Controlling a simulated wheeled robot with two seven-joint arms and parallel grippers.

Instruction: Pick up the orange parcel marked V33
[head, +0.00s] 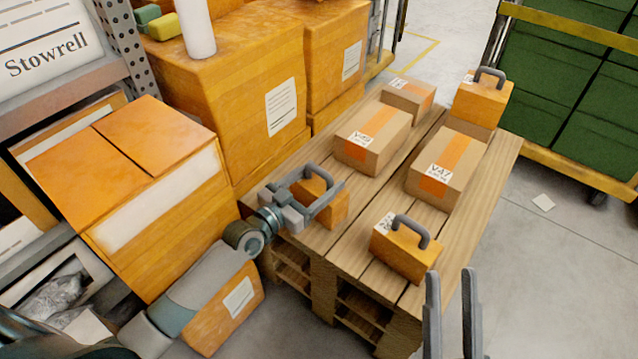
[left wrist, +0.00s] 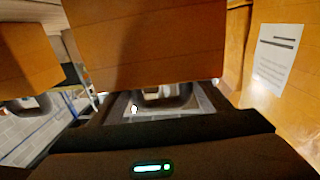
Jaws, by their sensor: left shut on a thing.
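My left gripper (head: 308,200) is shut on the grey handle of a small orange parcel (head: 333,210) at the left side of the wooden pallet. In the left wrist view this orange parcel (left wrist: 145,45) fills the upper middle, its handle (left wrist: 165,98) between the fingers. I see no label on it. Whether it touches the pallet I cannot tell. A second orange parcel with a handle (head: 405,250) stands at the near edge, and a third (head: 482,100) at the far right; their labels are too small to read. My right gripper (head: 453,315) is open and empty in front of the pallet.
The pallet (head: 345,245) also bears brown cardboard boxes (head: 372,138), one (head: 448,170) seemingly marked V47. Large orange cartons (head: 235,90) stand close behind my left arm. A rack is at left, a cart with green crates (head: 570,80) at right. Floor right of the pallet is mostly clear.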

